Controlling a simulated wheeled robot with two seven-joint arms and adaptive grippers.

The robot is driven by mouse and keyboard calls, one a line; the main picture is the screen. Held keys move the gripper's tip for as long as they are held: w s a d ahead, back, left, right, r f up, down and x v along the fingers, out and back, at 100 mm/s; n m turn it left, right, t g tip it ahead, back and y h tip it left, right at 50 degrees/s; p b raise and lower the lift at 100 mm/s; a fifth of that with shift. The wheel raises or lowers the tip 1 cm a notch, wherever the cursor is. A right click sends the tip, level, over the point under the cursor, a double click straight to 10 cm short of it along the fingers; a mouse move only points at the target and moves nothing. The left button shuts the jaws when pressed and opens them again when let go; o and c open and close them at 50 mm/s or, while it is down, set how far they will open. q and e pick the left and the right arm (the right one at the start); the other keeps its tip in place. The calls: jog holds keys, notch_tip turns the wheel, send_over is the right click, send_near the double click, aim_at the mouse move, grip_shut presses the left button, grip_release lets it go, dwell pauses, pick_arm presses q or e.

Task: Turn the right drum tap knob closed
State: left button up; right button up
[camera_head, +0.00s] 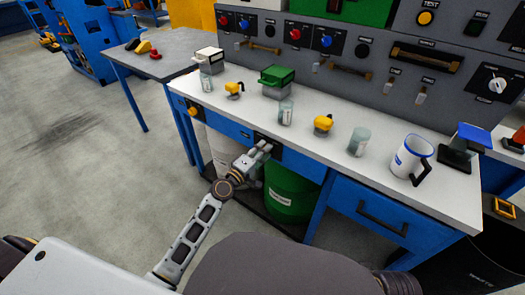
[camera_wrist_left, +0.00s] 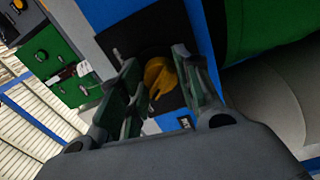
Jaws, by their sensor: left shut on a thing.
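The right drum tap knob (camera_wrist_left: 161,76) is yellow and sits on a black plate (camera_wrist_left: 143,40) on the blue bench front, above the green drum (camera_head: 290,190). My left gripper (camera_head: 266,147) reaches this plate from the front, and its hand hides the knob in the head view. In the left wrist view the knob lies between the two fingers of my left gripper (camera_wrist_left: 157,65), which is shut on it. A second yellow knob (camera_head: 193,112) sits on the bench front farther left, above a pale drum (camera_head: 222,150). My right gripper is not in view.
The white bench top (camera_head: 310,145) holds glass beakers, yellow items, a green-lidded box (camera_head: 277,79) and a white jug with a blue rim (camera_head: 408,158). A blue drawer (camera_head: 372,212) with a dark handle is right of the green drum. The floor at left is clear.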

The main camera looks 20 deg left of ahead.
pick_arm(q)
jog(key=shift+a+n, duration=0.1)
jog(key=shift+n, duration=0.7)
jog(key=o, duration=1)
jog(key=shift+o, duration=0.2)
jog(key=v, duration=1.2)
dwell(0.3)
dwell(0.7)
